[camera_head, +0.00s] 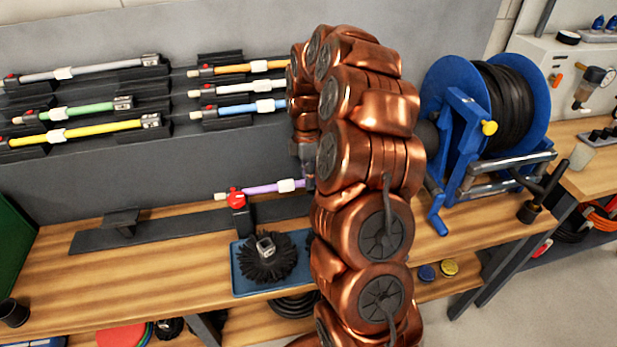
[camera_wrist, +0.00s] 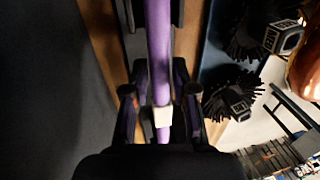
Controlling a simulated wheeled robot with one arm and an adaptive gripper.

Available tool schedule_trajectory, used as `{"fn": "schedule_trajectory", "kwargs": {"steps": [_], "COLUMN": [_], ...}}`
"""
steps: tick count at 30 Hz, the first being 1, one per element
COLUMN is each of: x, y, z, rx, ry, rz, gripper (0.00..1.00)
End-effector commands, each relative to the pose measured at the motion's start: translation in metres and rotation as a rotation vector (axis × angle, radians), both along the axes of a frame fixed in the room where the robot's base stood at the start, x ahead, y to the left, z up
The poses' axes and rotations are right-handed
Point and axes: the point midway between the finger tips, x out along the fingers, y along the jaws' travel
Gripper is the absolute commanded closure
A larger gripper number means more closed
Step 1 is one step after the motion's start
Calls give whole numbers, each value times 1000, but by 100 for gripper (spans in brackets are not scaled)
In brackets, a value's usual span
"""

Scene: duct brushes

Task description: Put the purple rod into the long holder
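The purple rod (camera_head: 262,189) lies lengthwise over the right part of the long holder, a dark flat strip (camera_head: 160,231) with raised supports on the wooden bench. The rod's left part is at the support with the red piece (camera_head: 236,200); I cannot tell if it rests there or hangs just above. My gripper (camera_wrist: 160,72) has a finger on each side of the rod (camera_wrist: 159,30) and appears shut on it, near its white collar. In the head view my copper arm hides the rod's right end and most of the gripper.
Wall racks hold other rods: grey (camera_head: 95,70), green (camera_head: 90,109), yellow (camera_head: 100,129), orange (camera_head: 235,68), white (camera_head: 235,89) and blue (camera_head: 245,108). A blue tray (camera_head: 240,284) with a black brush (camera_head: 268,258) sits in front of the holder. A blue hose reel (camera_head: 462,130) stands at right.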

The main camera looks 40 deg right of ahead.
Motion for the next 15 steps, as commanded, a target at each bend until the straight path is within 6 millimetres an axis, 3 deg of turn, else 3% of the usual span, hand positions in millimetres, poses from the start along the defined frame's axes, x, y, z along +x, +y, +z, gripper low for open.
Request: {"fn": "schedule_trajectory", "kwargs": {"steps": [5, 15], "x": [0, 0], "y": [0, 0], "z": [0, 2], "rx": [0, 0], "ry": [0, 0], "rz": [0, 0], "gripper": [52, 51]}}
